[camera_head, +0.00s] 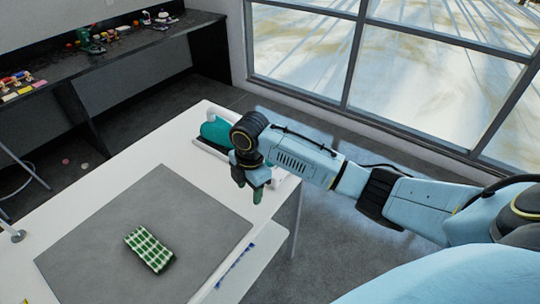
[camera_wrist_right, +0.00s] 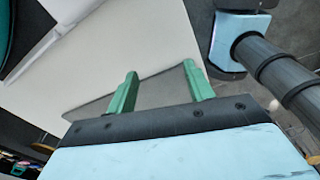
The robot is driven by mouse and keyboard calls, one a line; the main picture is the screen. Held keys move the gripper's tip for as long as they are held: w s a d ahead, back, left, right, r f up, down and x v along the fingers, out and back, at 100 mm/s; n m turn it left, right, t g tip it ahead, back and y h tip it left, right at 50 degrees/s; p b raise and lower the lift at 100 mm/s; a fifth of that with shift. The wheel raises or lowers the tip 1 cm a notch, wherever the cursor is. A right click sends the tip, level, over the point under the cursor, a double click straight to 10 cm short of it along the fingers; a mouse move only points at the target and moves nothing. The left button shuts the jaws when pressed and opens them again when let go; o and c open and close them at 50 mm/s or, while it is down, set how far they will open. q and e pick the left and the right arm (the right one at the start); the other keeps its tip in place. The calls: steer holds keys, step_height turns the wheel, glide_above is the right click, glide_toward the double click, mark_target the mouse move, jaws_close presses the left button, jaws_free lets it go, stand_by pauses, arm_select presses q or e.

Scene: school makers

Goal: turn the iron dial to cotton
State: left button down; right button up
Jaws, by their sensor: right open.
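The iron (camera_head: 215,131), teal with a white part, sits at the far corner of the white table. Its dial is not visible, and my right arm covers part of that corner. My right gripper (camera_head: 250,194) hangs just right of and nearer than the iron, over the table's right edge, apart from it. In the right wrist view its two green fingers (camera_wrist_right: 160,88) are spread with nothing between them. A teal edge, probably the iron (camera_wrist_right: 5,25), shows at the top left there. My left gripper is not in view.
A grey mat (camera_head: 95,235) on the white table (camera_head: 120,172) bears a folded green-and-white checked cloth (camera_head: 150,249). A blue-marked strip (camera_head: 235,267) lies by the right edge. A dark bench (camera_head: 120,45) with small items stands behind; windows (camera_head: 400,70) are at right.

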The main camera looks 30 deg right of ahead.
steer(key=w+d+r+n, duration=0.3)
steer(key=w+d+r, duration=0.6)
steer(key=d+r, duration=0.3)
steer(key=shift+h, duration=0.3)
steer(key=f, duration=1.3)
steer(key=shift+s+f+b, duration=0.2)
steer(key=shift+f+b, duration=0.05)
steer(key=shift+b, duration=0.05)
steer(key=c, duration=1)
steer(key=shift+o, duration=0.2)
